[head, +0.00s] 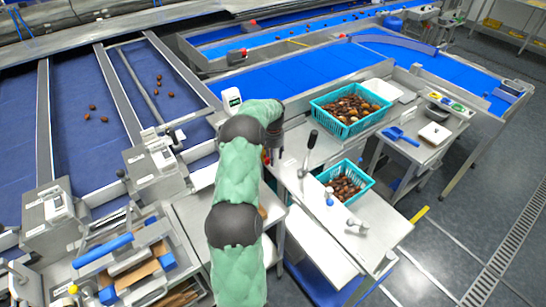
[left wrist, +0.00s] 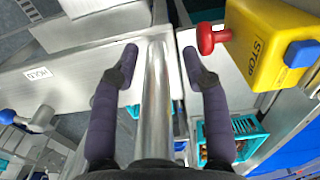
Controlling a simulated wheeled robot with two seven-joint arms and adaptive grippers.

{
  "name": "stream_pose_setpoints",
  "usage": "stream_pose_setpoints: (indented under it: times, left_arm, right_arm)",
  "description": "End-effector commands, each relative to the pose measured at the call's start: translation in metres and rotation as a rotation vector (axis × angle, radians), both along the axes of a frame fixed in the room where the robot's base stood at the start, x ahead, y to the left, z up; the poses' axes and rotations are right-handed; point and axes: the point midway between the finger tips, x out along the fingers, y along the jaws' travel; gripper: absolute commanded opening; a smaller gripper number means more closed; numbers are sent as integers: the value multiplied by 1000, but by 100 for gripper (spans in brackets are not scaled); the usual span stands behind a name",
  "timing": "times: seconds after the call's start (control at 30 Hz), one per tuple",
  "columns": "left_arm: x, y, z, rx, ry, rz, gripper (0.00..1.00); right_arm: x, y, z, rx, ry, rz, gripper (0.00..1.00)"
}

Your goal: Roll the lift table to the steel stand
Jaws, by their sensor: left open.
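My left arm, in a green sleeve, reaches up the middle of the head view, and its gripper (head: 274,145) is at the near left of a steel worktop. In the left wrist view the gripper (left wrist: 160,58) is open, with one dark padded finger on each side of a round steel bar (left wrist: 157,100). Gaps show between the bar and both fingers. Which piece of equipment the bar belongs to is unclear. I cannot surely tell which steel table (head: 308,185) is the lift table or which is the steel stand. My right gripper is out of view.
Teal crates of dates (head: 348,125) stand on the steel surfaces, and a second crate (head: 366,181) is nearer. A yellow STOP box (left wrist: 265,45) with a red button is close right of the fingers. A side table (head: 440,150) holds a blue scoop. Open floor (head: 455,235) lies right.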

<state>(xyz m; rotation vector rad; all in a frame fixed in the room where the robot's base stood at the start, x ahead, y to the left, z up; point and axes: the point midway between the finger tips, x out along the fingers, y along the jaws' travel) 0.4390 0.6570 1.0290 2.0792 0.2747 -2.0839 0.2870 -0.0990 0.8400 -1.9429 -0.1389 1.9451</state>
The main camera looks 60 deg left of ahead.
Motion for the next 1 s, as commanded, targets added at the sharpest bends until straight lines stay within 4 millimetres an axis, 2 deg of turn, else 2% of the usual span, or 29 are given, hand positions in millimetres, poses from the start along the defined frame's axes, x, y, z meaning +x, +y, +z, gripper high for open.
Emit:
stream_pose_setpoints:
  times: [0.17, 0.6, 0.8, 1.0]
  left_arm:
    - [1, 1, 21, 3, -3, 0, 46]
    - [0, 2, 100, 1, -2, 1, 46]
    - [-1, 1, 115, 0, 1, 1, 46]
    - [-1, 1, 118, 0, 1, 1, 46]
  right_arm:
    - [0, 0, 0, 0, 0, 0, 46]
    - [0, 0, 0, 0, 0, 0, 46]
    - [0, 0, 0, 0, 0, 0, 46]
    - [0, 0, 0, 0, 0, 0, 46]
